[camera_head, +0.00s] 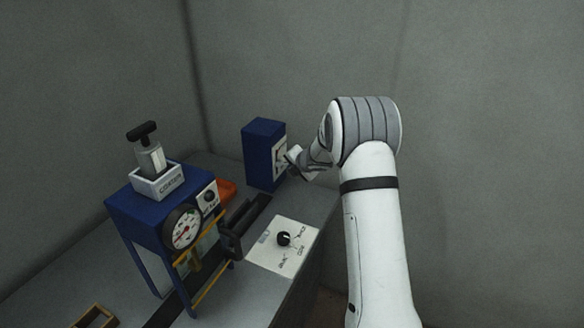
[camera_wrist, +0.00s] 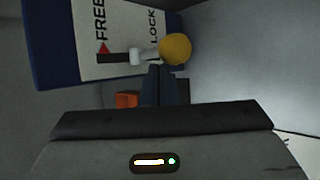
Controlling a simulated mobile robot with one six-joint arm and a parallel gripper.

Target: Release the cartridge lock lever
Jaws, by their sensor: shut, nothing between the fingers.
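The lock lever has a yellow ball knob (camera_wrist: 176,48) and a short pale shaft (camera_wrist: 138,56), on a white panel (camera_wrist: 122,30) marked FREE and LOCK. In the wrist view the lever lies sideways, with its knob at the LOCK side; a red triangle (camera_wrist: 104,48) is beside FREE. The panel is on a blue box (camera_head: 263,150) at the back of the bench. My gripper (camera_wrist: 160,72) is shut and empty, its tips just below the shaft and knob in the picture. I cannot tell whether they touch. It also shows in front of the panel in the head view (camera_head: 292,158).
A blue frame (camera_head: 150,215) with a gauge (camera_head: 183,227) and a black-handled unit (camera_head: 150,160) stands left. A white dial plate (camera_head: 300,235) lies on the grey bench, front right of the frame. An orange block (camera_head: 226,188) is behind the frame. Walls close the back.

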